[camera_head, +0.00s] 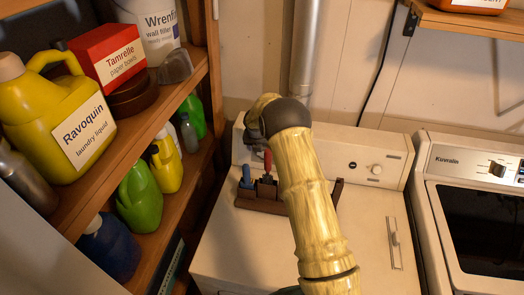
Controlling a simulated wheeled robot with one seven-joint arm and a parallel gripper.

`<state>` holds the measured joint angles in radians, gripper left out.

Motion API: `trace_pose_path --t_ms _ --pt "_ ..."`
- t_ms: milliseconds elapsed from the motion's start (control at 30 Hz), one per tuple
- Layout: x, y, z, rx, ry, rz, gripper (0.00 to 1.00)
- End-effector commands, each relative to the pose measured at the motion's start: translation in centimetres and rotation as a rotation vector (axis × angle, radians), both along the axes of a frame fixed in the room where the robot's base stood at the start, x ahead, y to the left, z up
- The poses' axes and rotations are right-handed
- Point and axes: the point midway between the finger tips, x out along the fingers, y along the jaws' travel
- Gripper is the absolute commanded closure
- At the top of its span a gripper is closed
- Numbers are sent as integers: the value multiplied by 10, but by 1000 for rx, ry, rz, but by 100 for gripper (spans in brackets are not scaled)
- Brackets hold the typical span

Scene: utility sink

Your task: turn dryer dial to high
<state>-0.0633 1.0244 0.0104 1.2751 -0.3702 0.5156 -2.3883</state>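A cream machine with a raised back panel (325,150) stands in the middle, with a pale round dial (376,169) and a small dark button or light (353,166) on the panel's right part. At the right, a second white machine marked Kuvrolin has a black knob (498,169) on its panel. I cannot tell which machine is the dryer or read the dial settings. My yellow arm reaches across the cream machine to the panel's left end. My gripper (254,125) is there, mostly hidden behind the wrist; its fingers and anything between them are not clear.
A brown caddy (250,200) with a blue and a red-handled item sits on the cream machine, partly behind my arm. A wooden shelf (150,135) with bottles, a red box and a white bucket stands at the left. A small wall shelf (470,24) is at upper right.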

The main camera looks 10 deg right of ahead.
Motion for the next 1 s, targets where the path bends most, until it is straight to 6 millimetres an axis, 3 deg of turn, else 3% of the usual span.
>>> trace_pose_path --t_ms 300,700,933,1000 --pt "13 -6 -34 0 1 -1 30" --pt "16 -7 -42 0 0 -1 30" --pt "16 -7 -42 0 0 0 73" --pt "16 -7 -42 0 0 0 75"
